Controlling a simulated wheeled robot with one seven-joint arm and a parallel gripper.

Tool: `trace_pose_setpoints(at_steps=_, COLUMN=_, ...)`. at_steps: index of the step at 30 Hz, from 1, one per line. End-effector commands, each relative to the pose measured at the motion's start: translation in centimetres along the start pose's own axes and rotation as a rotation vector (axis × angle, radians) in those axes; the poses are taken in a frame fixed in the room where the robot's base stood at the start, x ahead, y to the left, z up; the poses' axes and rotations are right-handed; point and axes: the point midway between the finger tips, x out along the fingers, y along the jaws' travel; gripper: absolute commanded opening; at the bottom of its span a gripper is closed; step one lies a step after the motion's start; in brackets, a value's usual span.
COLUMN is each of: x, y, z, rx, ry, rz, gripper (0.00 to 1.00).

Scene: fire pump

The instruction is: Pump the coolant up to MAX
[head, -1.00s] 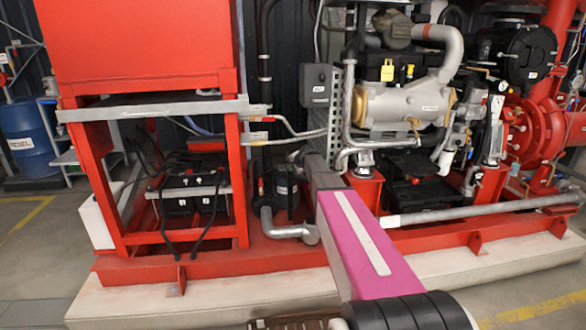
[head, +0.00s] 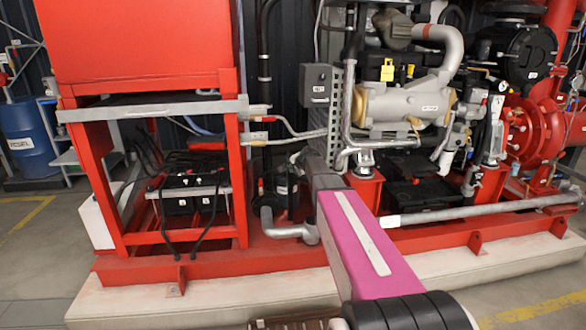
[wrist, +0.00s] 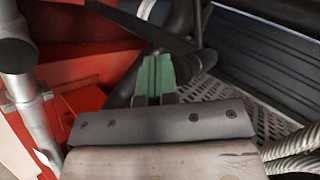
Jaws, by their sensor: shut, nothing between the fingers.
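My gripper (wrist: 155,76) shows in the wrist view with its green fingers together and nothing between them. A dark flat bar (wrist: 140,24) lies just beyond the fingertips; I cannot tell if they touch it. A thick black hose (wrist: 182,30) runs behind it. In the head view my arm reaches into the gap between the red frame and the engine, and the gripper itself cannot be made out. The silver engine tank (head: 405,103) is right of the arm. No coolant level or MAX mark is readable, and I cannot pick out the pump handle for certain.
The red frame (head: 242,190) with black batteries (head: 190,195) stands left of my arm. A perforated metal plate (wrist: 225,105) and a ribbed dark panel (wrist: 265,60) are close on the right in the wrist view. A grey pipe (head: 480,212) runs low at right.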

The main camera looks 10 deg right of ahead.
Motion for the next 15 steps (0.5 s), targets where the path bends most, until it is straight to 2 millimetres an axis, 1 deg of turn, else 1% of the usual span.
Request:
trace_pose_setpoints(at_steps=4, x=-0.48, y=0.35, z=0.36, rx=0.000, ry=0.000, rz=0.000, gripper=0.00)
trace_pose_setpoints(at_steps=15, x=-0.59, y=0.44, z=0.45, rx=0.000, ry=-0.001, rz=0.001, gripper=0.00)
